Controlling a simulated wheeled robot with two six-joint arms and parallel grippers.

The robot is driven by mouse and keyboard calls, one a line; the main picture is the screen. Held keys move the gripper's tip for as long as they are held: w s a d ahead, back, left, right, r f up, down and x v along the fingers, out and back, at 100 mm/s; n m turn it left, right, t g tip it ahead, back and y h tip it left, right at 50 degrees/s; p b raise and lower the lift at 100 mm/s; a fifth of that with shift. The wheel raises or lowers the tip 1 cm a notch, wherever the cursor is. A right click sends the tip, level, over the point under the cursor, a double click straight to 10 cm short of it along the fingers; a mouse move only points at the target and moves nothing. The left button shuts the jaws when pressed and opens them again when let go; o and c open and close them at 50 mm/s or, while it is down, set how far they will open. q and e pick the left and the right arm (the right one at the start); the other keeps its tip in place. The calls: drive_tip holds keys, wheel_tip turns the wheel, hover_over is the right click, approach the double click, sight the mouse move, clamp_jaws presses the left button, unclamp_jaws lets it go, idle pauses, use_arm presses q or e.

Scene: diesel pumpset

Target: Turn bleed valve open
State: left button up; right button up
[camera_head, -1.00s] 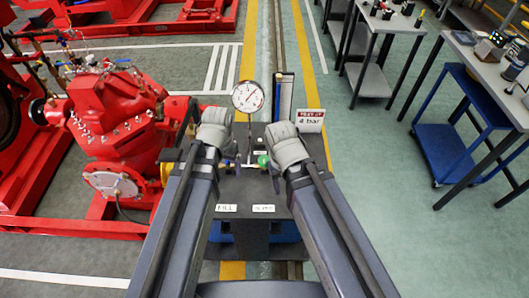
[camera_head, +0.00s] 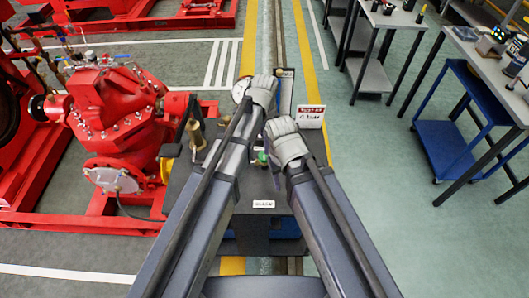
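A small green knob (camera_head: 262,158) shows between my forearms on the dark test stand (camera_head: 177,192); it looks like the bleed valve's handle, and the rest of it is hidden. A white label that seems to read BLEED (camera_head: 263,204) is on the stand's front edge. My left gripper (camera_head: 262,90) is above the back of the stand, in front of the pressure gauge (camera_head: 239,90). My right gripper (camera_head: 287,136) is above and to the right of the green knob. The fingers of both grippers are turned away from view, so their opening does not show.
A red and white sign (camera_head: 310,117) stands right of my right gripper. A brass fitting (camera_head: 195,135) stands on the left of the stand. A red pump (camera_head: 115,115) is close on the left.

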sight(264, 157)
use_arm(q)
drive_tip(key=shift+f, duration=0.1)
use_arm(e)
drive_tip(key=shift+f, duration=0.1)
use_arm(q)
wheel_tip(264, 157, down, 8)
drive_tip(key=b, duration=0.8)
use_arm(e)
wheel_tip(264, 157, down, 8)
drive_tip(key=shift+r, duration=0.15)
use_arm(q)
drive_tip(key=shift+r, duration=0.2)
clamp_jaws()
